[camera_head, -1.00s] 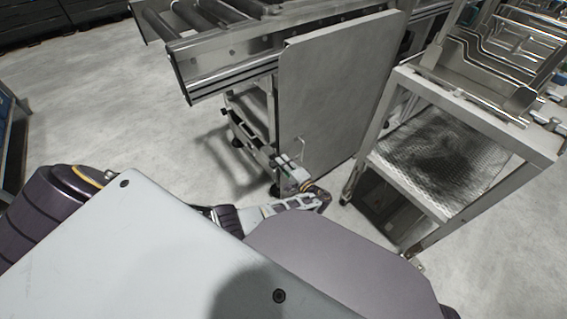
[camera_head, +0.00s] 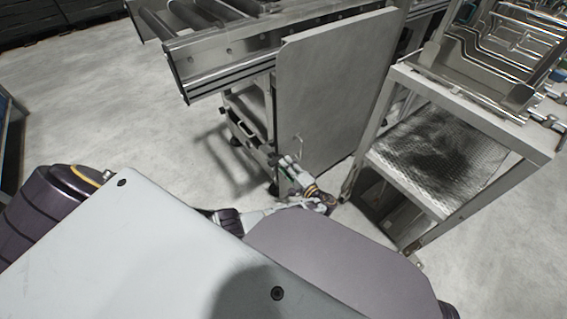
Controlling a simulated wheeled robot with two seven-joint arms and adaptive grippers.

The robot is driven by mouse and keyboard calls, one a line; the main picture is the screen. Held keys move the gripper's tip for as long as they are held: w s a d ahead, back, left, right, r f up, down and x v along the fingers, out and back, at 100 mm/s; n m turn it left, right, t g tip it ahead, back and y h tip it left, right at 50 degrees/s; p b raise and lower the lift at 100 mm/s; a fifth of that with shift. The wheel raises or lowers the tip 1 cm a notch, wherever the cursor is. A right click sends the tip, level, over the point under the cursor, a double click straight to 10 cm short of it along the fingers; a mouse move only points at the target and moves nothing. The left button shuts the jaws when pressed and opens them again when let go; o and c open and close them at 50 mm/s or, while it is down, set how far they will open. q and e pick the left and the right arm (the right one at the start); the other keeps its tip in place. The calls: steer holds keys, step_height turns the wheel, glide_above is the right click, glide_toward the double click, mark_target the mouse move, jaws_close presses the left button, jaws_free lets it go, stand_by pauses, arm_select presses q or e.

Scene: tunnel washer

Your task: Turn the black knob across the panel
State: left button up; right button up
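A grey metal panel (camera_head: 335,85) stands upright in the middle of the view, at the end of the conveyor frame. I cannot make out a black knob on the panel. My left gripper (camera_head: 284,161) is at the lower left edge of the panel, close to the handle. It is small and partly dark in the view, so I cannot tell whether it is open or shut, or whether it touches anything. My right gripper is not in view.
A roller conveyor (camera_head: 215,62) runs behind the panel at the upper left. A metal stand (camera_head: 455,205) with a mesh shelf and wire racks (camera_head: 505,50) is at the right. Clear grey floor (camera_head: 95,95) lies to the left.

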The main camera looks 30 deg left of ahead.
arm_select(q)
steer(key=shift+v, duration=2.1)
